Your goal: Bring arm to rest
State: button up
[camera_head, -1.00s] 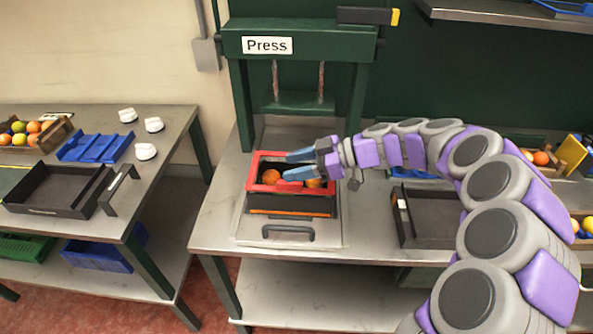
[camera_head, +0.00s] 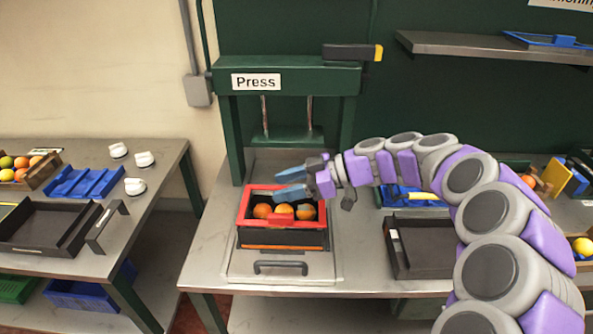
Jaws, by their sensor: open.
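My gripper (camera_head: 290,184) has blue fingers and a purple body. It is open and empty, above the back right part of a red-rimmed black crate. The crate (camera_head: 285,240) holds several oranges (camera_head: 284,210) in a row and sits on the bed of the green press (camera_head: 285,78). My arm reaches in from the lower right, bent in an arc over the table. The fingers are apart from the oranges in the picture and hide part of the crate's back rim.
A black tray (camera_head: 425,268) lies right of the press, partly beside my arm. The left table (camera_head: 150,215) holds a black tray (camera_head: 45,230), a blue tray (camera_head: 83,183), white objects and a fruit box (camera_head: 42,170). A metal shelf (camera_head: 480,46) hangs at the upper right.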

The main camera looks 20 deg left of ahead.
jog(key=s+d+m+h, duration=0.3)
jog(key=s+d, duration=0.1)
jog(key=s, duration=0.4)
jog(key=s+d+m+h, duration=0.2)
jog(key=s+d+m, duration=0.15)
jog(key=s, duration=0.35)
jog(key=s+d+f+m+h, duration=0.4)
jog(key=s+d+m, duration=0.3)
jog(key=s+d, duration=0.2)
jog(key=s+d+f+m+t+h, duration=0.1)
jog(key=s+d+f+m+h, duration=0.3)
jog(key=d, duration=1)
jog(key=s+m, duration=0.3)
jog(key=s, duration=0.2)
jog(key=shift+s+d+f, duration=0.15)
jog(key=shift+s, duration=0.15)
